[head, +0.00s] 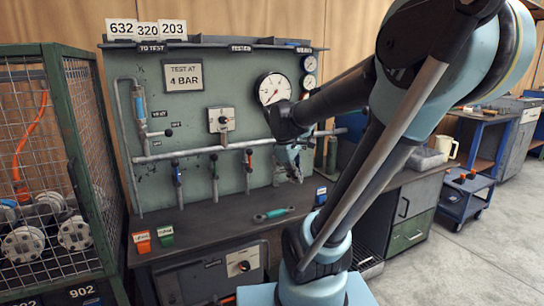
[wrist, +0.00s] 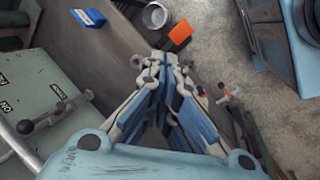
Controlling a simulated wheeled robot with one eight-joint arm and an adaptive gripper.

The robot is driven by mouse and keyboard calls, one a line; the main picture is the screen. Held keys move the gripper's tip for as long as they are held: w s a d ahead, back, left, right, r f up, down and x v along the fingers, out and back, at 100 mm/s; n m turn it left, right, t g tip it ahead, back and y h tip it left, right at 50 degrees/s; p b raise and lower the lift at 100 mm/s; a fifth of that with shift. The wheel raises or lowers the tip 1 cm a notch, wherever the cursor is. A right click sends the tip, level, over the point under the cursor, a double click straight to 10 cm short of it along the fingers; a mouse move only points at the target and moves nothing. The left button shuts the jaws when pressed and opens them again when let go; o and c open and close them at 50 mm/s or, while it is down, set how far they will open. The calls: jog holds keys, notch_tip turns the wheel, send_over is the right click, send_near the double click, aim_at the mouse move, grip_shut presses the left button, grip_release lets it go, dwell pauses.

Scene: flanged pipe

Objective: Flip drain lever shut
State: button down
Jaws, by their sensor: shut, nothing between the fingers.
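A green test panel (head: 200,90) carries a grey pipe (head: 190,154) with several small valves hanging from it. A blue-handled one (head: 177,172) is at left and a red-handled one (head: 248,158) is nearest my gripper. No label shows which is the drain lever. In the wrist view a black-handled lever (wrist: 42,117) lies on the panel at left, apart from my fingers. My gripper (head: 297,176) is shut and empty in front of the panel's right part; its fingertips show in the wrist view (wrist: 168,62).
A bench (head: 215,215) below the panel holds a teal wrench (head: 272,215) and orange (head: 142,242) and green (head: 166,235) tags. A mesh cage (head: 50,150) stands at left. A blue cart (head: 468,190) stands at right. My arm hides the panel's right side.

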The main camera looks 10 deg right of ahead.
jog(key=w+a+r+n+h, duration=0.1)
jog(key=w+a+n, duration=0.2)
jog(key=w, duration=0.6)
jog(key=w+a+r+n+t+h, duration=0.1)
jog(key=w+a+r+n+h, duration=0.1)
jog(key=w+n, duration=0.4)
jog(key=w+a+r+n+t+h, duration=0.1)
jog(key=w+a+n, duration=0.3)
jog(key=w, duration=0.8)
jog(key=shift+r+n+h, duration=0.3)
jog(key=shift+r+n, duration=0.05)
jog(key=shift+n, duration=0.15)
jog(key=x, duration=1)
jog(key=shift+w+r, duration=0.1)
jog(key=shift+r, duration=0.05)
